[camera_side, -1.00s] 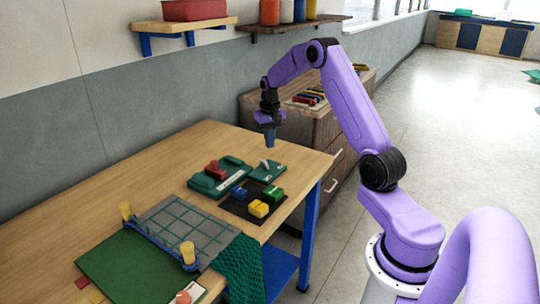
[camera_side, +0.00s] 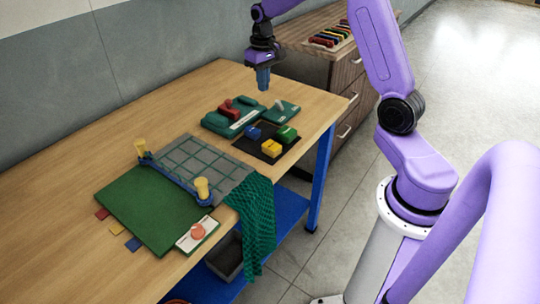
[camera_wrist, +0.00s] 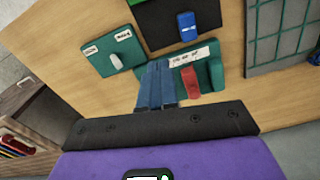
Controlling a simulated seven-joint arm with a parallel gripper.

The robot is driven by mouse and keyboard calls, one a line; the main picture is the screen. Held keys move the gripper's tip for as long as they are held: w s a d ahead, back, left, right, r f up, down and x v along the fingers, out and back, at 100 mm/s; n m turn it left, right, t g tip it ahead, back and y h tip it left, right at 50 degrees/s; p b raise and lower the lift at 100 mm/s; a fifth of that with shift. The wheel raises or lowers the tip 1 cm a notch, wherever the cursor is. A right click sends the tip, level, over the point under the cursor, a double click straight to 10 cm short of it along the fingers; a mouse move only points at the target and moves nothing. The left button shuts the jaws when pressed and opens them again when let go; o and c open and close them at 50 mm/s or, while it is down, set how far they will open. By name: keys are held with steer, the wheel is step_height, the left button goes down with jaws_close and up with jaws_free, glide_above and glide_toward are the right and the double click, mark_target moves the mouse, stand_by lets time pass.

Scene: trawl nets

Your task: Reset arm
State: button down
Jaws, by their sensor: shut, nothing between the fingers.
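My gripper (camera_side: 263,78) is at the top of the side view, pointing down above the far part of the wooden table (camera_side: 75,170). Its blue fingers are shut and empty. In the wrist view the closed fingers (camera_wrist: 156,85) stand out in front of a green block holder with a white label (camera_wrist: 208,62). The fingers overlap part of that holder in the picture, but in the side view they are above and apart from it. A red piece (camera_wrist: 190,82) sits on the holder.
Blue, yellow and green pieces (camera_side: 271,147) lie on a black mat. A grey grid net panel (camera_side: 205,165), a green mat (camera_side: 150,210) and a hanging green net (camera_side: 255,220) are at the near end. A drawer cabinet (camera_side: 345,90) stands behind. The left table side is clear.

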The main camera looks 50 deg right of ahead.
steer(key=s+a+r+n, duration=0.2)
steer(key=s+a+n, duration=0.2)
steer(key=s+a, duration=0.4)
steer(key=s+a+r+n, duration=0.2)
steer(key=s+a+n, duration=0.1)
steer(key=s+a, duration=0.55)
steer(key=s+a+n, duration=0.2)
steer(key=s+n, duration=0.5)
steer(key=s, duration=1)
steer(key=shift+a+f+n, duration=0.35)
steer(key=shift+n, duration=0.05)
